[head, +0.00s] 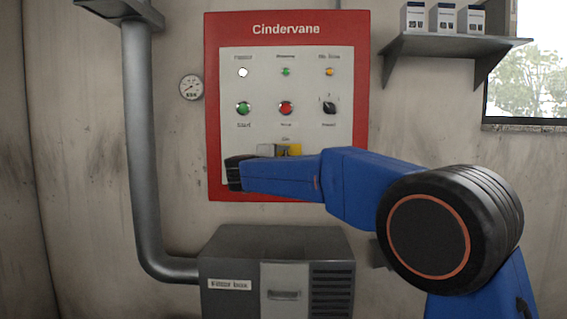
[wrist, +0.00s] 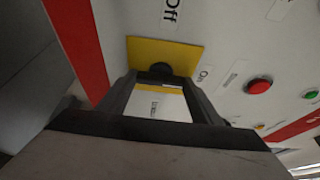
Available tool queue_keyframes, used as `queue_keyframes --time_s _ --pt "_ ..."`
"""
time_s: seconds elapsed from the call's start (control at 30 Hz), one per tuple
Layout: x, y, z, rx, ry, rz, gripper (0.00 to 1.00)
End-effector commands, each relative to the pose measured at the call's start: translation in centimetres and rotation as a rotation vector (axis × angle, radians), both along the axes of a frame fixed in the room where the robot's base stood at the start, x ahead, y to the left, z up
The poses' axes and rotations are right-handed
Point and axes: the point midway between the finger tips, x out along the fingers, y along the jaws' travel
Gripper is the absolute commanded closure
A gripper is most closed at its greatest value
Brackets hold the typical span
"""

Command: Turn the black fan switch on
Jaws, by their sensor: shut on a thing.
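In the head view, the yellow plate (head: 294,149) shows low on the panel under a small label. There, my wrist and arm hide the switch and most of the fingers. I cannot tell exactly which position the switch points to.
The red-framed Cindervane panel (head: 213,100) also carries a green button (head: 243,107), a red button (head: 286,107), a black selector (head: 330,107) and small lamps. A grey box (head: 235,262) stands below. A pipe (head: 140,150) runs at left; a shelf (head: 440,45) hangs upper right.

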Motion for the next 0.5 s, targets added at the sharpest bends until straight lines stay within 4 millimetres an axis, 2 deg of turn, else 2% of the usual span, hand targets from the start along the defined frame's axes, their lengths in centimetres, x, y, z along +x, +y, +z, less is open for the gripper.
queue_keyframes --time_s 0.4,0.43,0.5 --pt "0.01 -0.05 -0.18 0.008 0.002 -0.002 0.64" --pt "0.01 -0.05 -0.18 0.008 0.002 -0.002 0.37" --pt "0.01 -0.04 -0.17 0.007 0.003 -0.002 0.23"
